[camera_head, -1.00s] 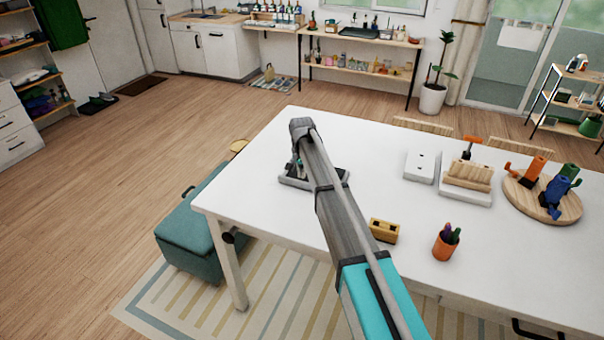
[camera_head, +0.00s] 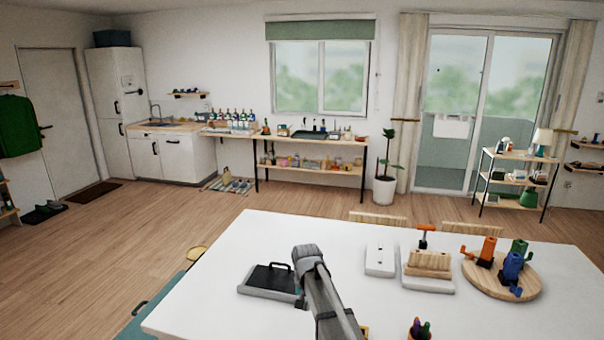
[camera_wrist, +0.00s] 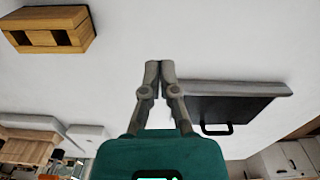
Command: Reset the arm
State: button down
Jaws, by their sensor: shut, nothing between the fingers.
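My arm (camera_head: 325,295) reaches over the white table (camera_head: 215,270) in the head view; its gripper end is hidden there. In the wrist view my gripper (camera_wrist: 159,66) is shut, its two fingertips together with nothing between them. It is over bare white tabletop, beside a dark tray with a black handle (camera_wrist: 228,108). That tray also shows in the head view (camera_head: 268,280), left of my arm. A wooden block with two slots (camera_wrist: 50,30) lies at the upper left of the wrist view.
A green bench (camera_head: 150,318) is at the left.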

jog(key=s+d, duration=0.8)
jog(key=s, duration=0.2)
jog(key=s+d+n, duration=0.1)
jog(key=s+d, duration=0.7)
jog(key=s, duration=0.3)
jog(key=shift+n, duration=0.3)
jog(key=shift+s, duration=0.2)
